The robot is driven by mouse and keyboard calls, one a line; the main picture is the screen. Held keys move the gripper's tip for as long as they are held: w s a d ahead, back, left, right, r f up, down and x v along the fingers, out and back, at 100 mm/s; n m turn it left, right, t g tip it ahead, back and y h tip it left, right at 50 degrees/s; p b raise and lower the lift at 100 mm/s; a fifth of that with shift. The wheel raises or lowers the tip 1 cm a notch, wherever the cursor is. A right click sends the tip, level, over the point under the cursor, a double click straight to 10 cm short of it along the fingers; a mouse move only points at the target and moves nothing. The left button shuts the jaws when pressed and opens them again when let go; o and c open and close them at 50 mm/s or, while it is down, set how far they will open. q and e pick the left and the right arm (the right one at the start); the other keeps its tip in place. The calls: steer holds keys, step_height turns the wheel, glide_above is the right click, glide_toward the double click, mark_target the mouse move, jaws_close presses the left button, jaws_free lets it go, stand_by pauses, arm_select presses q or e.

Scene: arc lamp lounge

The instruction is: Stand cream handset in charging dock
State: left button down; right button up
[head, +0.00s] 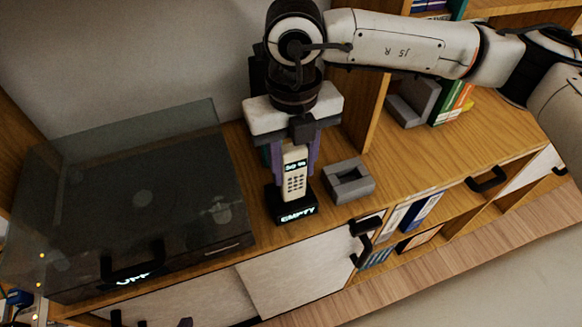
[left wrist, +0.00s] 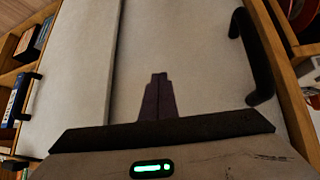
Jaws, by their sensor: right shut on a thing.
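The cream handset (head: 295,178), with a lit screen and dark keys, is upright in my right gripper (head: 294,150), whose purple fingers are shut on its sides. Its lower end is at the top of the black charging dock (head: 290,211), which has a lit front reading "EMPTY". I cannot tell whether the handset's foot is seated in the dock or just above it. My left gripper (left wrist: 158,80) is shut and empty in the left wrist view, in front of pale cabinet doors. It is hard to make out at the head view's bottom edge.
A grey block with a recess (head: 349,182) stands just right of the dock. A smoked-cover box (head: 140,200) with a lit "OFF" fills the cabinet top's left. Grey bookends (head: 413,103) and books stand behind. Wood top (head: 420,150) is clear to the right.

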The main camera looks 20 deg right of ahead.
mark_target(291, 175)
steer(key=shift+w, duration=0.55)
step_height(291, 175, down, 3)
steer(key=shift+s+f+p, duration=0.1)
steer(key=shift+f+p, duration=0.1)
steer(key=shift+p, duration=0.35)
steer(key=shift+f, duration=0.1)
steer(key=shift+f+b, duration=0.15)
steer(key=shift+b, duration=0.15)
steer(key=o, duration=1.1)
